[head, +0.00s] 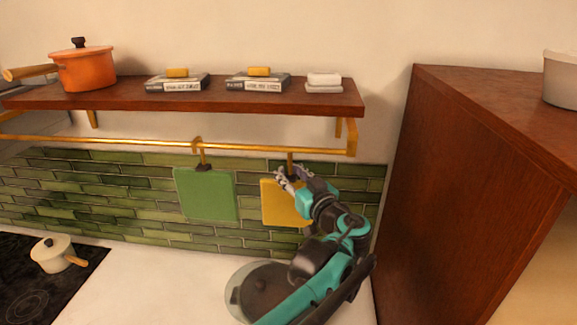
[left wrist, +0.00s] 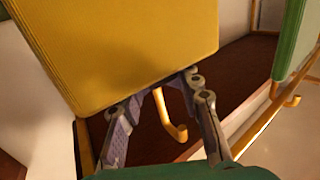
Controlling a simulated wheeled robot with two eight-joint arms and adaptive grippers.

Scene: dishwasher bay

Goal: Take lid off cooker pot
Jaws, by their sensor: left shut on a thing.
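A cream pot (head: 60,260) with a wooden handle stands on the dark cooker at the lower left. My left gripper (head: 285,178) is far to the right of the pot, at the upper part of a yellow board (head: 272,207) hanging below the rail. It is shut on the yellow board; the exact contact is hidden. My right gripper is not in view.
An orange pot (head: 85,70), books and white blocks stand on the wooden shelf (head: 200,101). A green board (head: 207,195) hangs beside the yellow one. A tall brown cabinet (head: 470,200) stands right. White counter (head: 150,290) is clear between the cooker and a dark round object (head: 262,287).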

